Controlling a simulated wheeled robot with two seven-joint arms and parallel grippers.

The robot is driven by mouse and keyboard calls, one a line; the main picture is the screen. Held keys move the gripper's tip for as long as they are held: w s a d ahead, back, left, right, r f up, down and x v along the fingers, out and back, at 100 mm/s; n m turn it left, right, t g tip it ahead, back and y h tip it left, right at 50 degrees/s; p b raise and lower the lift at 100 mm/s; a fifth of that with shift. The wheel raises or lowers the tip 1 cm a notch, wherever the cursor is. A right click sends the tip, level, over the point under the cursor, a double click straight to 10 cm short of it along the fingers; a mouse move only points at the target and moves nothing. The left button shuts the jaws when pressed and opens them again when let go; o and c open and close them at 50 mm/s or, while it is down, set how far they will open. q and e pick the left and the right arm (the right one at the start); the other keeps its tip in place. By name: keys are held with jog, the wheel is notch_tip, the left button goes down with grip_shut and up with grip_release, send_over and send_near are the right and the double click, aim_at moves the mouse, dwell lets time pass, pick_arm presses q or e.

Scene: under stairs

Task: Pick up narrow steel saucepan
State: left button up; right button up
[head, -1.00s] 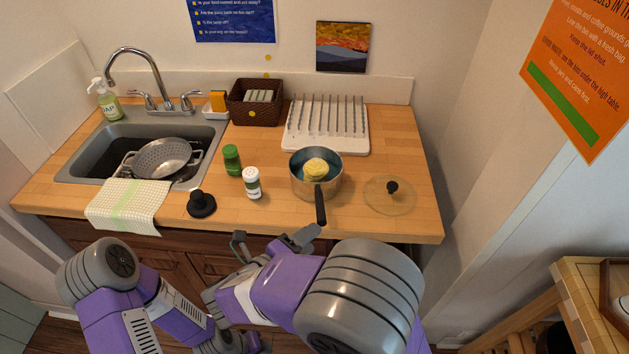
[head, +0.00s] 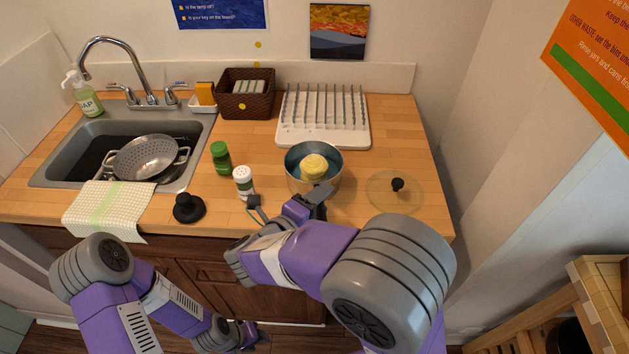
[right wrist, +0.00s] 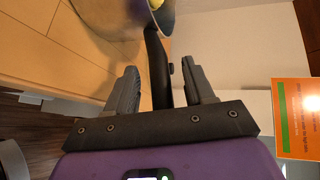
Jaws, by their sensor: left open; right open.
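The narrow steel saucepan (head: 296,182) stands on the wooden counter with a yellow object (head: 313,167) inside it. Its pan wall also shows at the top of the right wrist view (right wrist: 108,18). My right gripper (head: 285,203) is open at the counter's front edge, just in front of the pan. In the right wrist view the black handle (right wrist: 157,65) runs between the open fingers (right wrist: 160,88), with gaps visible on both sides. In the head view the handle is hidden by my right gripper. My left gripper (head: 258,338) is low in front of the cabinet, open and empty.
A glass lid (head: 385,205) lies right of the pan. A white dish rack (head: 322,130) is behind. The sink (head: 60,180) holds a colander (head: 147,158).

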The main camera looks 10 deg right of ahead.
grip_shut()
jog(key=shift+r, duration=0.1)
dwell(1.3)
